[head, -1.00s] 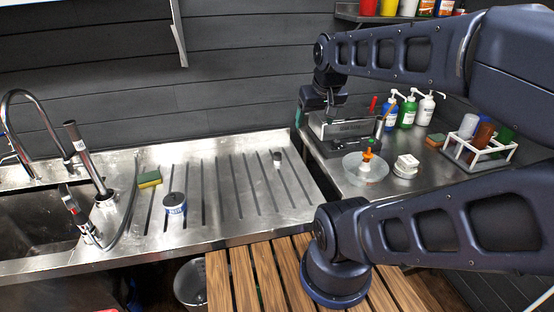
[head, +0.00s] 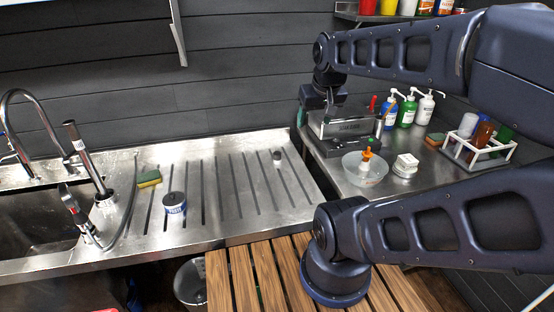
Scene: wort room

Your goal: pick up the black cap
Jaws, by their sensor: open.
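A small dark cylinder that looks like the black cap (head: 277,155) stands on the ribbed steel draining board (head: 232,219), towards its back right. A blue and white tub with a dark lid (head: 174,204) stands further left on the same board. My gripper (head: 329,112) hangs at the end of my arm, to the right of the dark cylinder and above it in the picture, in front of a steel box-like device. It is open, and I see nothing held in it. Its fingers are small and dark, hard to make out against the device.
The steel device (head: 347,128) stands behind a clear bowl (head: 352,172) holding an orange-topped item. Pump bottles (head: 407,111) and a white rack (head: 477,152) stand on the right counter. A sponge (head: 149,178) and tap (head: 88,163) are at left. The board around the dark cylinder is clear.

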